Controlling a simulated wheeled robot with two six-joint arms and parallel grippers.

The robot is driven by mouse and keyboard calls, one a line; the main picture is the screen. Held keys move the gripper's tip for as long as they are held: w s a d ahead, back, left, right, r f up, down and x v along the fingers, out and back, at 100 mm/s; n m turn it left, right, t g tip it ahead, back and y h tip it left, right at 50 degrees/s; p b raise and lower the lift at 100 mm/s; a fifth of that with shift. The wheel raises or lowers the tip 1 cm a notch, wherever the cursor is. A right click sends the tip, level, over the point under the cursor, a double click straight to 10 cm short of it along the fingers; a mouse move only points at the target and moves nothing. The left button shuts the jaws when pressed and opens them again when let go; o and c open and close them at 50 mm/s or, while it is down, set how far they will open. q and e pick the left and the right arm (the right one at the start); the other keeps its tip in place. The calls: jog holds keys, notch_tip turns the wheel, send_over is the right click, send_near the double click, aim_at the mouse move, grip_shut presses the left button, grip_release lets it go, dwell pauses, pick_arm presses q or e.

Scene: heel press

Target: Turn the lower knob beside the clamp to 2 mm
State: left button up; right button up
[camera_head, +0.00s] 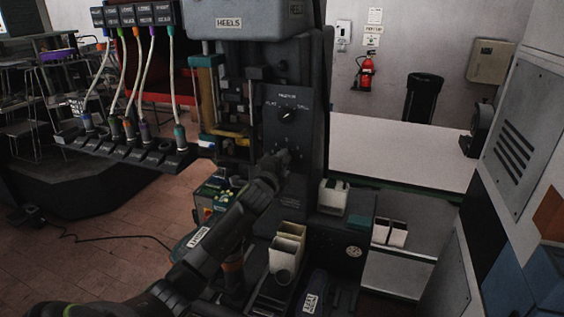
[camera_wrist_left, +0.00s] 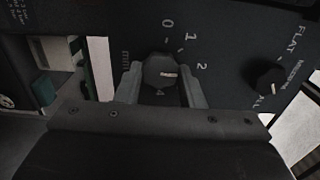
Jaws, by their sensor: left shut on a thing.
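In the head view my left gripper (camera_head: 276,162) reaches the panel and mostly hides this knob. The upper knob (camera_head: 287,114), under the word FLAT, sits above it. It also shows at the right of the wrist view (camera_wrist_left: 268,78). My right gripper is not in view.
A grey box marked HEELS (camera_head: 228,23) is above the panel. A rack (camera_head: 118,145) with several cabled plugs stands to the left. White bins (camera_head: 287,245) and (camera_head: 333,196) stand below and right. A pale table top (camera_head: 400,150) behind is clear.

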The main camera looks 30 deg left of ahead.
pick_arm(q)
jog(key=o, duration=1)
jog(key=b+v, duration=0.5)
jog(key=v, duration=1.2)
jog(key=shift+s+d+b, duration=0.15)
jog(key=shift+b, duration=0.2)
jog(key=shift+f, duration=0.1)
